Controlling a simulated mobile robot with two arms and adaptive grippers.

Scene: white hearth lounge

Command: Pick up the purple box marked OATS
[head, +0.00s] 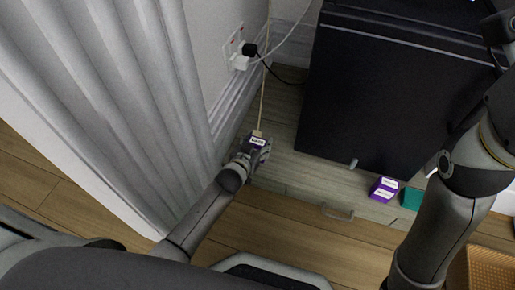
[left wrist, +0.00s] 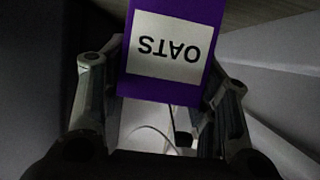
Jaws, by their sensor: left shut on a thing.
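The purple box marked OATS (left wrist: 165,88) fills the upper middle of the left wrist view, its white label upside down there. In the head view the same box (head: 257,141) is small, at the far left end of the low wooden cabinet. My left gripper (head: 260,152) is shut on it, with one finger on each side in the left wrist view (left wrist: 160,100). I cannot tell whether the box touches the cabinet top or is held above it. My right arm comes in at the right, but its gripper does not show.
Another purple box (head: 384,188) with a white label and a teal box (head: 411,198) are near the cabinet's front edge. A large black screen or panel (head: 395,90) stands on the cabinet (head: 320,178). A curtain (head: 125,90) hangs left. Plugged cables (head: 250,55) run along the wall.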

